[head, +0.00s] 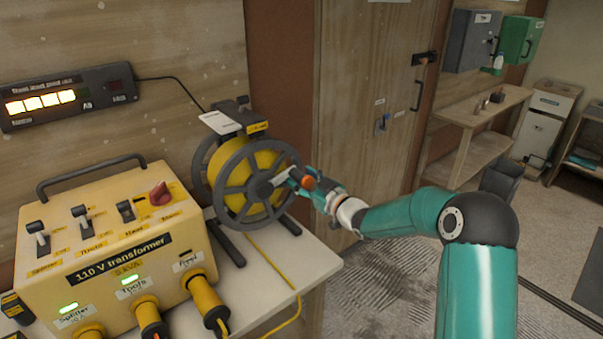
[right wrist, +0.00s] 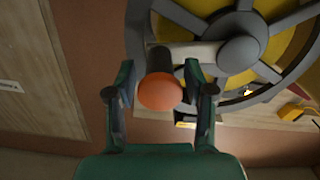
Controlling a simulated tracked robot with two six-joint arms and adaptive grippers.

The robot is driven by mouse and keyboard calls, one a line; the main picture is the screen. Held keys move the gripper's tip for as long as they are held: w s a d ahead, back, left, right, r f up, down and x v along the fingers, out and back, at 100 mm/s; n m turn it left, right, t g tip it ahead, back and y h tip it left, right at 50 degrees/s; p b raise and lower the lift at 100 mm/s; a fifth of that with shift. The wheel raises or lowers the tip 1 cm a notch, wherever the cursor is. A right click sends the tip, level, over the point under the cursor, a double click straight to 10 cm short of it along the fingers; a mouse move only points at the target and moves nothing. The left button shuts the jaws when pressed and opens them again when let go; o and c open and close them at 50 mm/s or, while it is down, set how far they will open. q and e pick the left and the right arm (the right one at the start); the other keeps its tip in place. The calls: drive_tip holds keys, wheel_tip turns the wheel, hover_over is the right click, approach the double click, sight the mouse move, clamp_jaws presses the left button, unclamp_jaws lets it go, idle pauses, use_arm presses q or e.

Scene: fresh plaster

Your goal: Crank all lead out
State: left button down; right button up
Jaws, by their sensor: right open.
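A cable reel (head: 226,178) with grey spoked flanges and yellow lead wound on its drum stands on the bench beside the transformer. Its crank arm runs out from the hub to an orange knob (head: 308,182). My right gripper (head: 300,184) is at the knob. In the right wrist view, the orange knob (right wrist: 160,92) sits between the two open fingers of my right gripper (right wrist: 160,82), with a gap on each side. A length of yellow lead (head: 270,264) runs from under the reel over the bench. My left gripper is out of view.
A yellow 110 V transformer (head: 122,262) with switches and several plugged-in connectors fills the left of the bench (head: 313,262). A lit display box (head: 68,97) hangs on the wall above. A wooden door (head: 365,100) stands behind my right arm. Open floor lies to the right.

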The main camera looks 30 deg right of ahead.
drive_tip(key=shift+w, duration=0.5)
clamp_jaws()
